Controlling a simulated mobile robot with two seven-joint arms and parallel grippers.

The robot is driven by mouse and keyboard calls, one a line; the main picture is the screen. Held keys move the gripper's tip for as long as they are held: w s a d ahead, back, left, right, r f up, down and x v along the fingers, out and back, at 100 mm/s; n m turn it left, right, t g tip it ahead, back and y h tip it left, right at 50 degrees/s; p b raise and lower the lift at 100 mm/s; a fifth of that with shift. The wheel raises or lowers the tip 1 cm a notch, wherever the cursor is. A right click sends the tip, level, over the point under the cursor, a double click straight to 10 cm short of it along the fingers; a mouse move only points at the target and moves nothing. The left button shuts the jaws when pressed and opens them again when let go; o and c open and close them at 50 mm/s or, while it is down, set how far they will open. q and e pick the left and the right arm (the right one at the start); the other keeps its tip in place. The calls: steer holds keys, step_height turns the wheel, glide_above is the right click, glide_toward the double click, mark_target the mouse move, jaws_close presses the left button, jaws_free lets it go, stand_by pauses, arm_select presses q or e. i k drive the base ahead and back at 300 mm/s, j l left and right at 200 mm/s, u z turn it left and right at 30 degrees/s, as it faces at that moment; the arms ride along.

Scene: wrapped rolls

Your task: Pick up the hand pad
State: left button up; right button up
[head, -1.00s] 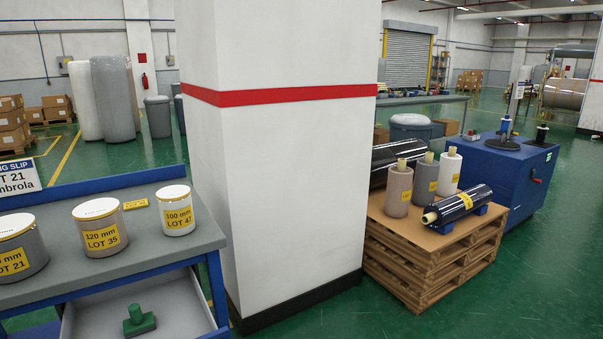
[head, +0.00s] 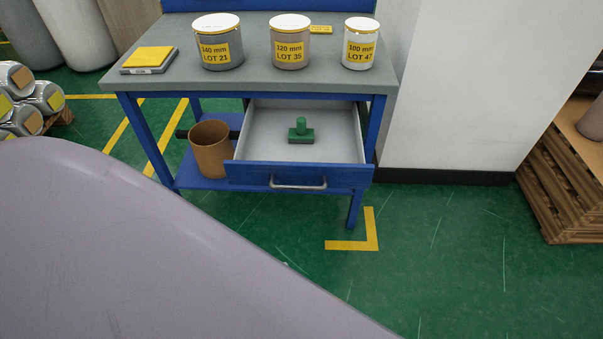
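The green hand pad (head: 301,133), a flat block with an upright knob, lies in the open drawer (head: 255,129) of the blue workbench. The drawer is pulled out and the pad sits near its middle, with bare floor of the drawer around it. Neither of my grippers is in the head view. A large smooth grey-purple surface fills the lower left and hides the floor there; I cannot tell what it is.
A brown bin (head: 211,150) stands on the lower shelf. A white pillar (head: 450,90) is right of the bench. Green floor (head: 440,260) in front is clear.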

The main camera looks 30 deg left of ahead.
mark_target(300, 134)
steer(key=u, duration=1.55)
